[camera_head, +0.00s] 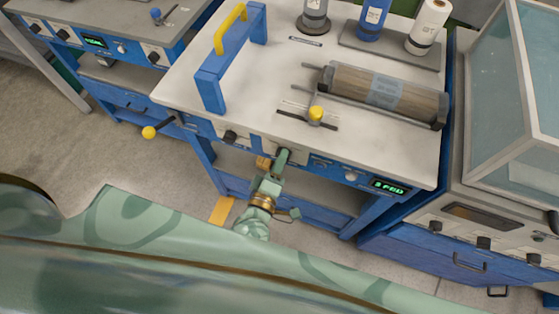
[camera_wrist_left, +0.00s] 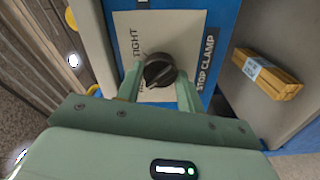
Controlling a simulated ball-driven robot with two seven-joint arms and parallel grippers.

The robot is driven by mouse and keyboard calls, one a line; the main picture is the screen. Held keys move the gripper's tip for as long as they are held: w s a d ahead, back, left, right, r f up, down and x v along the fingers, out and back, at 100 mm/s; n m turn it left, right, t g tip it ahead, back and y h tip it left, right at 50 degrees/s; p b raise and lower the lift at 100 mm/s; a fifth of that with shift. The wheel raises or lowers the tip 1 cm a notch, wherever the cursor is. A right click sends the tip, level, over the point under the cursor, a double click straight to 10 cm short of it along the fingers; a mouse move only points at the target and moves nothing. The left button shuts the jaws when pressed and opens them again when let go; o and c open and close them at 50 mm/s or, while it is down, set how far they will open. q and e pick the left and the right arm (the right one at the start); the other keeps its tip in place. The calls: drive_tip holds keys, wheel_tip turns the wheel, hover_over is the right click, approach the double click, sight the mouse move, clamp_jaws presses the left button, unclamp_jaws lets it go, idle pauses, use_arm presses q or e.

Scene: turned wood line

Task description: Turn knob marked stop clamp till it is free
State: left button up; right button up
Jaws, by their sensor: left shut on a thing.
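The stop clamp knob (camera_wrist_left: 160,72) is black and round with a ridge across its face. It sits on a pale plate (camera_wrist_left: 184,22) on the blue panel, with "STOP CLAMP" on its right side and "TIGHT" to its left. More lettering below "TIGHT" is partly covered by a finger. My left gripper (camera_wrist_left: 160,82) has one green finger on each side of the knob and is shut on it. In the head view my left gripper (camera_head: 283,158) reaches the bench's front panel and hides the knob. My right gripper is not in view.
Another black knob (camera_head: 230,137) and a yellow-ended lever (camera_head: 150,132) are left of my gripper. A green display (camera_head: 390,187) is to the right. A wooden roller (camera_head: 347,90) and a blue guard (camera_head: 226,62) stand on the bench. Tied wood strips (camera_wrist_left: 268,76) lie right of the panel.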

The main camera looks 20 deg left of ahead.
use_arm(q)
drive_tip(key=shift+n, duration=0.6)
drive_tip(key=o, duration=1)
drive_tip(key=shift+n, duration=0.3)
drive_tip(key=shift+s, duration=0.1)
